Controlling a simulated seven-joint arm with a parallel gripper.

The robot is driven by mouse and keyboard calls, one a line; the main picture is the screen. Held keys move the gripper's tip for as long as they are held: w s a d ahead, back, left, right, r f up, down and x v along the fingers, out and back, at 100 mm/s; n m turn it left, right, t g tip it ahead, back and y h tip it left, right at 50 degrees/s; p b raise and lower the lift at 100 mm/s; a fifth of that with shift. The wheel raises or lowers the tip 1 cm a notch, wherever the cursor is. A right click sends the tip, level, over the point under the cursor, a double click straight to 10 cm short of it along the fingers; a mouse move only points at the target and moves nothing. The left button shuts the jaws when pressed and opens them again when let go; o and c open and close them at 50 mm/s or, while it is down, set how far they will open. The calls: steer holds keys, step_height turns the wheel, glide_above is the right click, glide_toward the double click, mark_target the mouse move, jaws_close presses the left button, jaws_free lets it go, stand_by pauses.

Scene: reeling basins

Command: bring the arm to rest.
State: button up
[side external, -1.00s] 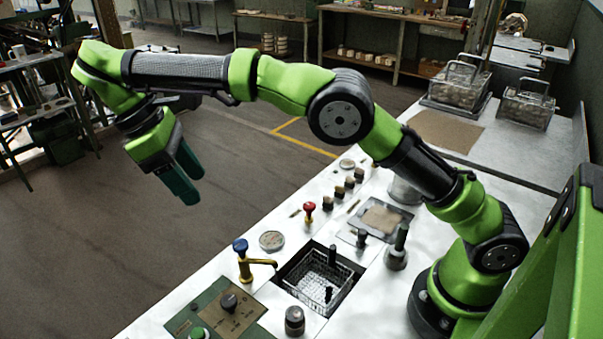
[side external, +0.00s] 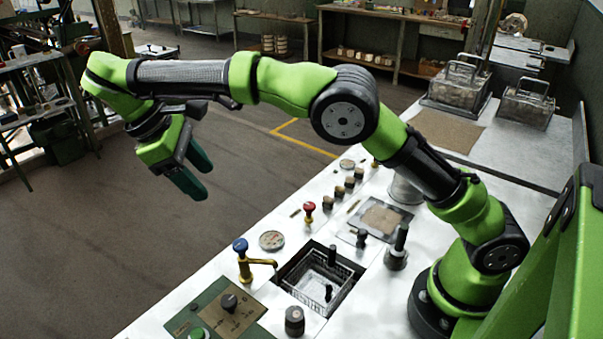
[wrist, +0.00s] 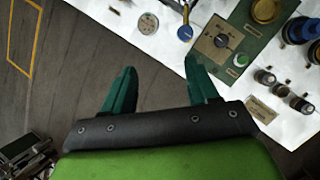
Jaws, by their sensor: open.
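My gripper (side external: 201,177) hangs out past the left edge of the white worktop, high above the floor, with its dark green fingers pointing down and to the right. In the wrist view my gripper (wrist: 160,88) shows its two fingers spread apart with nothing between them. It touches nothing. My arm reaches left from its base on the worktop, over the bench.
The white worktop (side external: 225,265) carries a wire basket (side external: 322,283) in a sunken basin, a blue-topped tap (side external: 243,262), a red-topped valve (side external: 309,211) and a green control panel (side external: 225,307). Lidded metal boxes (side external: 459,82) stand at the back right. Bare floor lies below my gripper.

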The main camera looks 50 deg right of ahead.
steer(key=s+d+r+m+t+y, duration=0.1)
steer(key=s+d+m+t+y, duration=0.2)
steer(key=d, duration=0.5)
steer(key=s+d+m+t+y, duration=0.1)
steer(key=s+d+m+t, duration=0.2)
steer(key=s, duration=0.5)
steer(key=s+d+m+t+y, duration=0.2)
steer(key=s+d+m+t, duration=0.1)
steer(key=s, duration=0.6)
steer(key=d+m, duration=0.1)
steer(key=m, duration=0.1)
steer(key=shift+d+m+y, duration=0.3)
steer(key=shift+d+m, duration=0.05)
steer(key=shift+m, duration=0.05)
steer(key=shift+o, duration=1.2)
steer(key=shift+d+r, duration=0.1)
steer(key=shift+r, duration=0.3)
steer(key=shift+o, duration=1.3)
steer(key=shift+w+a+f, duration=0.2)
steer(key=shift+f, duration=0.05)
steer(key=shift+o, duration=1.4)
steer(key=a+n+g, duration=0.1)
steer(key=w+a+g, duration=0.1)
steer(key=w+a+n+g, duration=0.1)
steer(key=shift+f+n+g, duration=0.3)
step_height(320, 180, down, 9)
steer(key=n+g+h, duration=0.1)
steer(key=g+h, duration=0.1)
steer(key=g, duration=0.1)
steer(key=shift+s+r, duration=0.2)
